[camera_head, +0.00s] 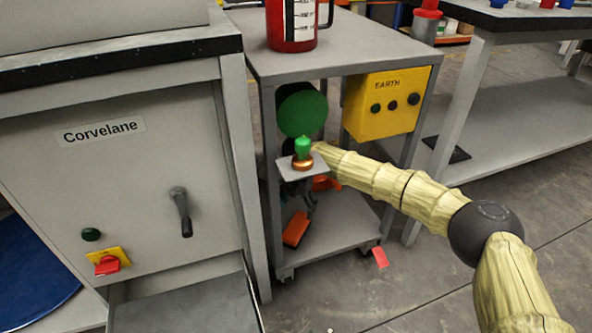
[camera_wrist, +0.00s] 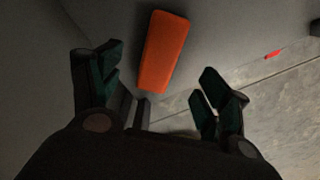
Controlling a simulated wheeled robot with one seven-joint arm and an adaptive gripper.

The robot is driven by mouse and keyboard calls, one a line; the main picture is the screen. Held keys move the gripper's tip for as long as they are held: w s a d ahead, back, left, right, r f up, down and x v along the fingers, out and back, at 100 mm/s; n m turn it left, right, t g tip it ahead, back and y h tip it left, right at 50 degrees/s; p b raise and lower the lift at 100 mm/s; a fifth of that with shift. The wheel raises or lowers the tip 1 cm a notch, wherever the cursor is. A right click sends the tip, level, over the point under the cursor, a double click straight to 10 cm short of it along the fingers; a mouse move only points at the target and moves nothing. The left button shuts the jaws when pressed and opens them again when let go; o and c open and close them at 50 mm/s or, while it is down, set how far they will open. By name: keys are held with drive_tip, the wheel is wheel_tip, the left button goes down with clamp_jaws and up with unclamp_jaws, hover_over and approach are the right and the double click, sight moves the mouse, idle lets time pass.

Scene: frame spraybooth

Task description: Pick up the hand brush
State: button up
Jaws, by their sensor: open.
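An orange block-like thing, which I take to be the hand brush (camera_head: 295,229), lies on the lower shelf of the grey trolley. It also shows in the wrist view (camera_wrist: 163,50), long and slightly tilted; no bristles can be made out. My gripper (camera_wrist: 158,68) is open and empty, with one dark green finger to each side of the brush's near end in the picture. The fingers look apart from the brush, and the height gap is hard to judge. In the head view my gripper (camera_head: 309,198) is small, dark and partly hidden above the shelf, beside the brush.
The trolley's upper shelf (camera_head: 375,58) and its legs enclose the space around my arm. A yellow EARTH box (camera_head: 385,103) hangs below that shelf. A red piece (camera_head: 380,257) lies on the floor at right. A grey cabinet (camera_head: 140,190) stands close at left.

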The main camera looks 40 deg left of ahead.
sight(297, 225)
wheel_tip(297, 225, down, 4)
drive_tip(key=shift+f+b, duration=0.2)
drive_tip(key=shift+b, duration=0.7)
drive_tip(key=f+b, duration=0.3)
drive_tip(key=f, duration=0.1)
drive_tip(key=shift+s+d, duration=0.2)
drive_tip(key=shift+s, duration=0.15)
drive_tip(key=shift+f+b, duration=0.5)
drive_tip(key=shift+f, duration=0.1)
drive_tip(key=c, duration=1.2)
drive_tip(key=shift+c, duration=0.2)
drive_tip(key=shift+r, duration=0.2)
wheel_tip(297, 225, up, 10)
drive_tip(key=p, duration=0.6)
drive_tip(key=shift+f, duration=0.15)
